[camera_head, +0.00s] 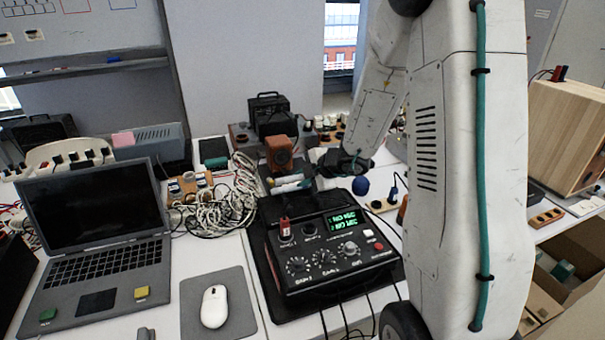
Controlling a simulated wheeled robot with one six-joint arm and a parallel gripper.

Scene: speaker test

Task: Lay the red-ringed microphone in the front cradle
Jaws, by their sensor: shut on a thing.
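My gripper (312,183) is at the end of my arm, low over the back edge of the black control box (325,262). It is small and dark in this view. It is shut on a slim, pale thing (289,185) that seems to be the microphone, lying roughly level. I cannot make out a red ring on it. A round dark blue head (361,186) shows just right of the gripper; I cannot tell what it belongs to. The front cradle cannot be told apart among the dark parts around the gripper.
A brown speaker (279,153) stands just behind the gripper. Tangled white cables (215,200) lie to its left. A laptop (95,238) and a mouse (214,306) are at the front left. A wooden box (568,135) stands at the right. My arm hides much of the right side.

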